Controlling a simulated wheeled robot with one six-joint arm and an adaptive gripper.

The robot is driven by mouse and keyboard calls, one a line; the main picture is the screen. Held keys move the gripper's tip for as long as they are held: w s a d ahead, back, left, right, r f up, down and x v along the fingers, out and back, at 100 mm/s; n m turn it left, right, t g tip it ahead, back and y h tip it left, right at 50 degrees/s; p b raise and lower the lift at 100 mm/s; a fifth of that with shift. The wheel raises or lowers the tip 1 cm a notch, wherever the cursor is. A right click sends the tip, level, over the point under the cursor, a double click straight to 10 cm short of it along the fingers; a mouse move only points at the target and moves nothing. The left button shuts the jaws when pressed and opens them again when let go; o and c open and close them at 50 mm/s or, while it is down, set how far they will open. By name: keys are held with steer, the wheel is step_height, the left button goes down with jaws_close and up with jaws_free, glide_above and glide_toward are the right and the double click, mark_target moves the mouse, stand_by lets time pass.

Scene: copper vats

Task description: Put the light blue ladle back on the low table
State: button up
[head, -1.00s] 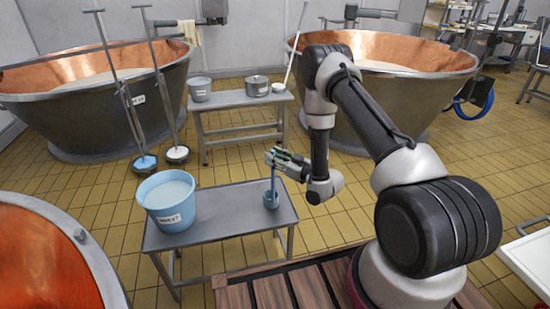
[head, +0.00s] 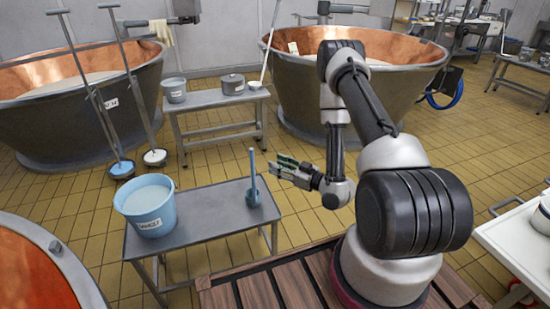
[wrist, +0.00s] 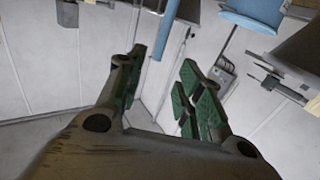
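The light blue ladle (head: 253,196) stands upright on the low grey table (head: 203,217), near its right end, with its handle pointing up. My gripper (head: 281,167) is just right of the handle, apart from it, over the table's right edge. In the wrist view my gripper (wrist: 162,88) shows its two green-padded fingers spread apart with nothing between them. A light blue rod, which looks like the ladle's handle (wrist: 167,27), shows beyond the fingertips.
A labelled light blue bucket (head: 146,207) of whitish liquid stands at the table's left end. Behind is a second table (head: 215,135) with a pail (head: 174,92) and a grey pot (head: 232,85). Copper vats (head: 90,110) stand around. A white cart (head: 515,235) is at right.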

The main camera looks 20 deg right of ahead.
steer(key=w+d+r+n+g+h, duration=0.1)
steer(key=w+d+r+g+h, duration=0.15)
steer(key=r, duration=0.35)
steer(key=w+d+r+n+g+h, duration=0.1)
steer(key=w+d+r+h, duration=0.1)
steer(key=w+r, duration=0.25)
steer(key=s+d+r+m+g+h, duration=0.1)
steer(key=s+d+r+m+h, duration=0.25)
steer(key=r, duration=0.55)
steer(key=s+d+r+m+g+h, duration=0.1)
steer(key=s+d+r+g+h, duration=0.2)
steer(key=s+r, duration=0.5)
steer(key=s+a+r+m+g, duration=0.1)
steer(key=s+r, duration=0.3)
steer(key=s, duration=0.8)
steer(key=s+a+r+m+g, duration=0.2)
steer(key=s+r+m, duration=0.1)
steer(key=s, duration=1)
steer(key=shift+s+a+r+m, duration=0.2)
steer(key=shift+s+r+m, duration=0.05)
steer(key=shift+r+m, duration=0.15)
